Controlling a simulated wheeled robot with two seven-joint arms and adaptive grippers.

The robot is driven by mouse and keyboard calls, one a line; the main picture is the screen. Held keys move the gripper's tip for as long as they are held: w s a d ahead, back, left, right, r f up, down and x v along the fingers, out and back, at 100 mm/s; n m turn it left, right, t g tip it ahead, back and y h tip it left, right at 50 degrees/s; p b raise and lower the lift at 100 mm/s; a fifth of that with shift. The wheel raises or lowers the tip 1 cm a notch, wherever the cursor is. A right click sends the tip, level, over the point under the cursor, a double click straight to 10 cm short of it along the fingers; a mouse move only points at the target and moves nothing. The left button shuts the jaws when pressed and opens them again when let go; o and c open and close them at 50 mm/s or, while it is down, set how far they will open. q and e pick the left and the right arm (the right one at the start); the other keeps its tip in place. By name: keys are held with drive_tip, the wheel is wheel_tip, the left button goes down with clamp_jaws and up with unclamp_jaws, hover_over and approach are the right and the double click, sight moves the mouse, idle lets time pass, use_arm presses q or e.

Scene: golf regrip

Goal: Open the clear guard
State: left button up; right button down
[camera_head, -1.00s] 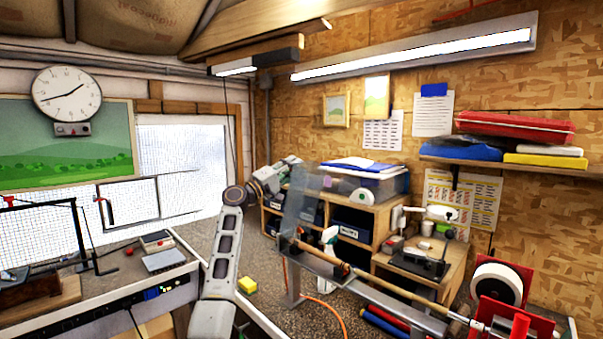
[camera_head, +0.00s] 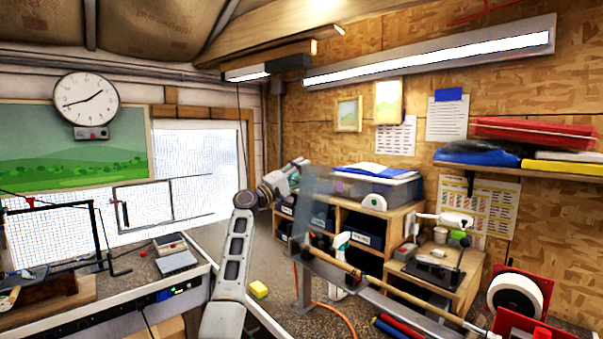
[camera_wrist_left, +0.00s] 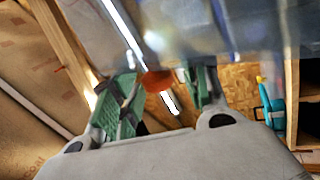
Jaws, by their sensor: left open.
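The clear guard (camera_head: 318,208) is a see-through panel standing up on the grey bench rail that carries the club shaft (camera_head: 375,283). My left gripper (camera_head: 299,168) is at the guard's upper left edge, in front of the shelf unit. In the left wrist view the guard (camera_wrist_left: 240,35) spans the top, blurred and close. An orange-red knob (camera_wrist_left: 157,80) shows between the green fingers of my left gripper (camera_wrist_left: 165,88). The fingers stand apart on either side of it; I cannot tell whether they touch it. My right gripper is out of view.
A wooden shelf unit (camera_head: 372,232) with dark bins stands behind the guard. A spray bottle (camera_head: 340,250) stands beside the rail. A red stand with a white roll (camera_head: 515,297) is at the right.

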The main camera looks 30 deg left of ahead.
use_arm(q)
drive_tip(key=shift+s, duration=0.15)
drive_tip(key=v, duration=1.1)
drive_tip(key=shift+s+a, duration=0.25)
drive_tip(key=shift+s, duration=0.05)
drive_tip(key=shift+f, duration=0.15)
idle(0.5)
